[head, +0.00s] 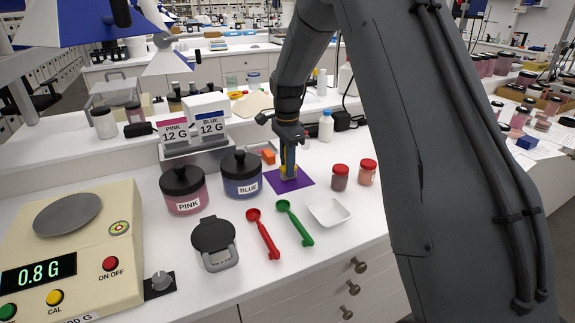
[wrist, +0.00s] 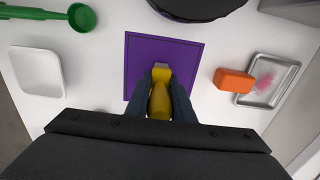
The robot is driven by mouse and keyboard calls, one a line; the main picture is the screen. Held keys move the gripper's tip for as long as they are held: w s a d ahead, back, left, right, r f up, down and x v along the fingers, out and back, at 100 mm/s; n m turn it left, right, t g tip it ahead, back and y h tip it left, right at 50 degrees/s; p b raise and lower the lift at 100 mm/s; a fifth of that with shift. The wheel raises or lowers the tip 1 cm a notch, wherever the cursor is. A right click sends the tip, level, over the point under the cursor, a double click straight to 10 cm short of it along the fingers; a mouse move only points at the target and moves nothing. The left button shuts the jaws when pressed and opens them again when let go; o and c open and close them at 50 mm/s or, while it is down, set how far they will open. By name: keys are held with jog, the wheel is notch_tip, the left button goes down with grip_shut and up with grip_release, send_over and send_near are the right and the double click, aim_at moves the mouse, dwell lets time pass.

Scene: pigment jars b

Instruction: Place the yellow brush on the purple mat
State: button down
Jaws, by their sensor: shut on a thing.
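The purple mat (head: 302,181) lies flat on the white counter, right of the blue jar; it also shows in the wrist view (wrist: 190,55). My gripper (head: 289,172) points down over the mat. In the wrist view its dark fingers (wrist: 160,95) are shut on the yellow brush (wrist: 160,105), one on each side. The brush is over the mat. I cannot tell whether the brush touches the mat.
The pink jar (head: 184,195) and blue jar (head: 241,180) stand left of the mat. An orange block (head: 268,156) lies behind it. A red scoop (head: 264,235), green scoop (head: 296,222) and white dish (head: 329,212) lie in front. Two red-lidded jars (head: 340,180) stand right.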

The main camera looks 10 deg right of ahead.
jog(key=c, duration=1.5)
grip_release()
jog(key=shift+f, duration=0.1)
jog(key=shift+c, duration=0.2)
notch_tip(320, 180, up, 12)
jog(key=b, duration=0.3)
